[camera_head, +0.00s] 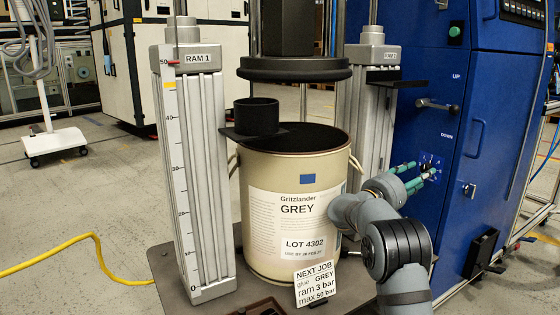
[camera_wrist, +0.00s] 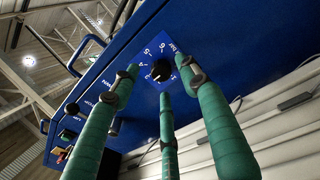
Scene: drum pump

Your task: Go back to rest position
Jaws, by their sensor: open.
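My gripper (camera_head: 418,175) has slim green fingers and is at the front of the blue cabinet (camera_head: 468,95), right of the drum. In the wrist view, my gripper (camera_wrist: 158,82) is open, its fingers spread around a black dial knob (camera_wrist: 161,71) on a blue numbered plate. The fingertips look apart from the knob, but their exact distance from the panel is unclear. The knob (camera_head: 428,161) also shows small in the head view, partly behind the fingers. My grey arm reaches up from the lower right, in front of the cabinet and the drum's right edge.
The cream drum (camera_head: 262,215) stands left of my arm between RAM 1 (camera_head: 192,165) and the right ram column (camera_head: 372,110). A black follower plate (camera_head: 294,69) hangs above it. A NEXT JOB card (camera_head: 314,284) stands in front. A cabinet handle (camera_head: 436,105) sticks out above my gripper.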

